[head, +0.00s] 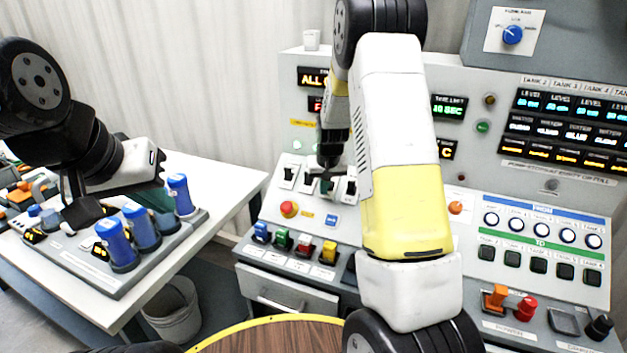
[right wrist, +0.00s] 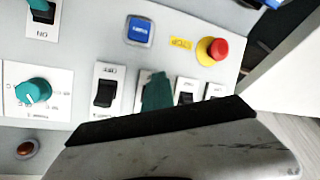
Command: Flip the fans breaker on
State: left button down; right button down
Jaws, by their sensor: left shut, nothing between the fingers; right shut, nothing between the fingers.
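A row of black rocker breakers (head: 289,174) on white plates sits on the sloped panel in the head view. Their small labels are too blurred to read, so I cannot tell which is the fans breaker. My right gripper (head: 327,184) is shut and empty at this row. In the right wrist view its teal fingertip (right wrist: 157,92) covers one breaker, between a black rocker (right wrist: 104,93) on its left and another rocker (right wrist: 187,98) on its right. I cannot tell whether it touches. My left gripper (head: 158,199) is shut and empty over the left table, partly hidden by blue handles.
A red emergency button (head: 289,208) and a blue button (head: 331,220) lie below the breakers. A teal knob (right wrist: 34,91) sits beside them in the wrist view. Several blue handles (head: 119,244) stand on the left table's box. My right arm hides the panel's middle.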

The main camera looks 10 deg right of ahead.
jog(key=shift+w+d+r+t, duration=0.15)
jog(key=shift+w+d+r, duration=0.2)
jog(key=shift+w+d, duration=0.25)
jog(key=shift+w+d+r+t, duration=0.15)
jog(key=shift+w+d+r, duration=0.2)
jog(key=shift+w+d, duration=0.2)
jog(key=shift+w+d+f, duration=0.1)
jog(key=shift+w+f, duration=0.05)
jog(key=shift+s+a+r, duration=0.2)
jog(key=shift+s+a, duration=0.05)
jog(key=shift+a, duration=0.15)
jog(key=shift+s+a+r, duration=0.35)
jog(key=shift+s+a, duration=0.2)
jog(key=shift+s, duration=0.15)
jog(key=shift+s+a+r, duration=0.35)
jog(key=shift+s+a, duration=0.15)
jog(key=shift+s, duration=0.15)
jog(key=w+a+v, duration=0.1)
jog(key=v, duration=0.6)
jog(key=shift+r, duration=0.25)
jog(key=shift+r, duration=0.1)
